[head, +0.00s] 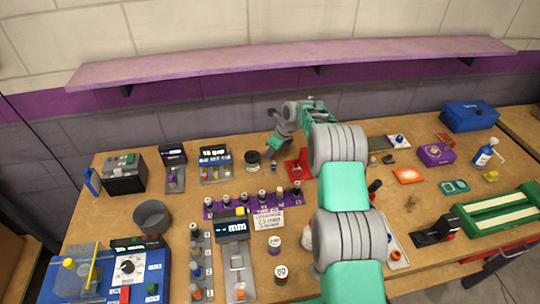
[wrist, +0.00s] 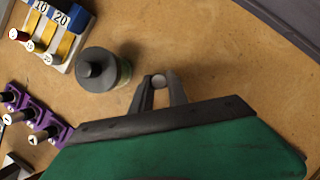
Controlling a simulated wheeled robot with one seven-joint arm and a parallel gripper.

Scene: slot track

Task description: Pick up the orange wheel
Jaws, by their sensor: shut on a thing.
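My gripper (wrist: 159,82) is shut on a small pale grey round piece (wrist: 159,79), held between the fingertips in the wrist view. No orange shows on this piece, so I cannot tell whether it is the orange wheel. In the head view my gripper (head: 273,152) is low over the back middle of the bench, right of a dark lidded jar (head: 253,161). The jar (wrist: 100,70) stands left of the fingers in the wrist view, apart from them.
A purple rack (head: 232,209) with several small bottles stands in front of the jar. A tray with blue and yellow parts (head: 215,163) is to its left. A red item (head: 298,166) lies right of my gripper. In the wrist view, bare wood (wrist: 225,55) lies right of the fingers.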

